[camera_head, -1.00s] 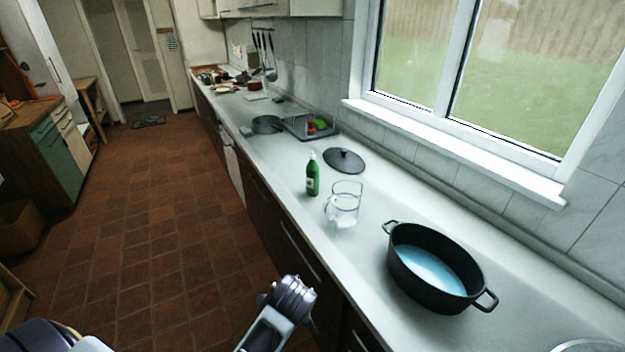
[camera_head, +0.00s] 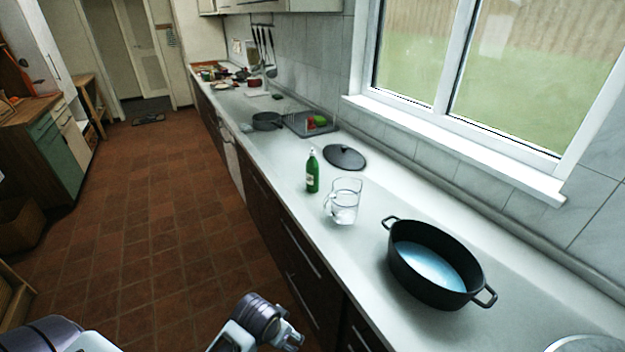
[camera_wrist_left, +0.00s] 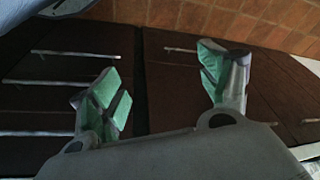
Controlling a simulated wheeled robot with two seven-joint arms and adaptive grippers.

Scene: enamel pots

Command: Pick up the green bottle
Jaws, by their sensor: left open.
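The green bottle (camera_head: 312,172) stands upright on the white counter (camera_head: 292,178), near its front edge, with a pale label and a whitish top. A clear glass jug (camera_head: 345,202) stands just in front of it and to its right. In the wrist view my left gripper (camera_wrist_left: 165,72) is open and empty, its green-padded fingers spread before dark cabinet fronts. The bottle does not show there. In the head view my left arm (camera_head: 252,318) is low, in front of the cabinets and well apart from the bottle; its fingers cannot be made out clearly. My right gripper is not in view.
A black pot (camera_head: 437,265) with bluish inside stands right of the jug. A dark lid (camera_head: 344,157) lies behind the bottle. A pan (camera_head: 267,121) and a tray (camera_head: 297,128) are farther back. Dark cabinets with bar handles (camera_head: 300,249) lie below the counter edge.

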